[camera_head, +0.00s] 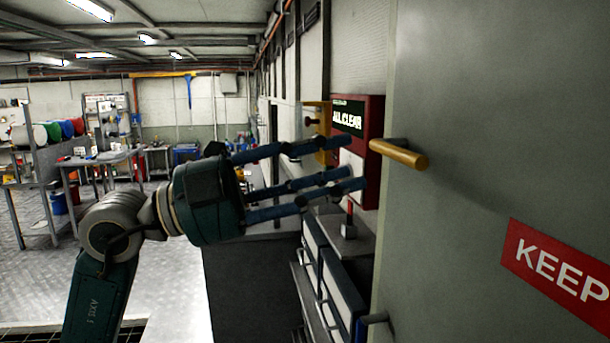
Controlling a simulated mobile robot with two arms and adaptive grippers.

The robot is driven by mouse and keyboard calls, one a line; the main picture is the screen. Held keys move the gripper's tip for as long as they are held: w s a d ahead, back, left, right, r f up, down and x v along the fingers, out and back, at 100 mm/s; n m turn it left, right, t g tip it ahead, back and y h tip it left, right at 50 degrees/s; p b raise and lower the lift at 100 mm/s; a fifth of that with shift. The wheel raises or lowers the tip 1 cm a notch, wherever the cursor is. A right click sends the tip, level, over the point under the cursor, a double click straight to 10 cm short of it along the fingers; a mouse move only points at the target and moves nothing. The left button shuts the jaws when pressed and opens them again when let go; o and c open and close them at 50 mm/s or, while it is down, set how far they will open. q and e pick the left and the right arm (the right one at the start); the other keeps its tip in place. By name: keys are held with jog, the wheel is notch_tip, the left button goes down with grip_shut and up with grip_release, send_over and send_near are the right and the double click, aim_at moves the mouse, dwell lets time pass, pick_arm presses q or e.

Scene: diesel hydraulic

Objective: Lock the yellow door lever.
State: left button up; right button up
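The yellow door lever (402,154) sticks out from the grey door (470,90) on the right and lies roughly level. My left gripper (353,163) reaches in from the left with its blue fingers spread apart and empty. Its fingertips are just left of the lever in the picture, at about the same height. A gap shows between the fingertips and the lever; the depth between them is hard to judge. My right gripper is not in view.
A red box (371,110) with an "ALL CLEAR" sign is on the wall behind my fingers. A red "KEEP" sign (560,270) is on the door. A grey handle (374,319) sits low by the door. Drawers and a counter stand below my gripper. Open floor (165,280) lies left.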

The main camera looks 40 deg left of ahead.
pick_arm(q)
jog(key=shift+v, duration=1.9)
